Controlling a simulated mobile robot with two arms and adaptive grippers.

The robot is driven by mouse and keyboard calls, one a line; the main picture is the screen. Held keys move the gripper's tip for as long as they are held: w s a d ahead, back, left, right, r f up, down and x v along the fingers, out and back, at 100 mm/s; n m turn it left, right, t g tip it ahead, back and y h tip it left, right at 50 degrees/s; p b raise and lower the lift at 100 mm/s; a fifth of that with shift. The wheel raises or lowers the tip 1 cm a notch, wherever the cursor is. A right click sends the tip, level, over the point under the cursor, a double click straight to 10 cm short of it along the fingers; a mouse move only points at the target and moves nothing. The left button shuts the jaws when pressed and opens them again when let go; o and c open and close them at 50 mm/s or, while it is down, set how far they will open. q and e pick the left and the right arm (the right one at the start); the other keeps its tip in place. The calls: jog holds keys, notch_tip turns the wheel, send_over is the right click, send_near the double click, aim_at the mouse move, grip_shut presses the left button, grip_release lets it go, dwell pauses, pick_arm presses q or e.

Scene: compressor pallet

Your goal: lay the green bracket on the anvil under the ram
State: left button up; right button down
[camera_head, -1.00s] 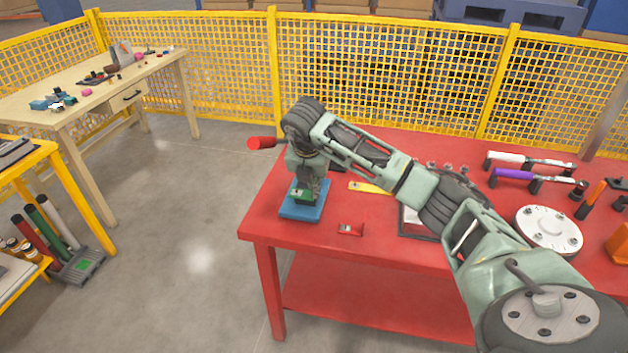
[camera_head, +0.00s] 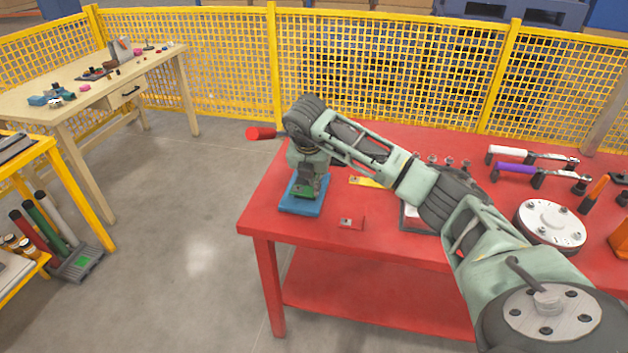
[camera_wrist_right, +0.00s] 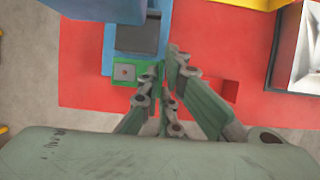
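The green bracket (camera_head: 306,194) is at the near part of the blue press base (camera_head: 299,208), mostly hidden by my right gripper (camera_head: 312,188) in the head view. In the right wrist view, its flat leaf with a hole (camera_wrist_right: 125,73) lies beside the dark anvil block (camera_wrist_right: 137,38), at the near edge of the blue base (camera_wrist_right: 109,40). My right gripper (camera_wrist_right: 162,76) appears shut on the bracket's other leaf. The ram is hidden behind my right arm; a red press handle (camera_head: 262,133) sticks out left. My left gripper is not in view.
A red bracket (camera_head: 351,222) and a yellow piece (camera_head: 364,181) lie on the red table (camera_head: 265,222) to the right of the press. A dark-edged tray (camera_head: 414,226) is partly under my arm. A white round flange (camera_head: 550,222) and torque wrenches (camera_head: 516,172) are further right.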

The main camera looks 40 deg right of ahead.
jog(key=shift+w+d+b, duration=0.4)
jog(key=shift+w+d, duration=0.45)
jog(key=shift+d, duration=0.1)
jog(key=shift+d, duration=0.1)
jog(key=shift+w+d+r+b, duration=0.25)
jog(key=shift+w+d+b, duration=0.15)
jog(key=shift+w+d, duration=0.7)
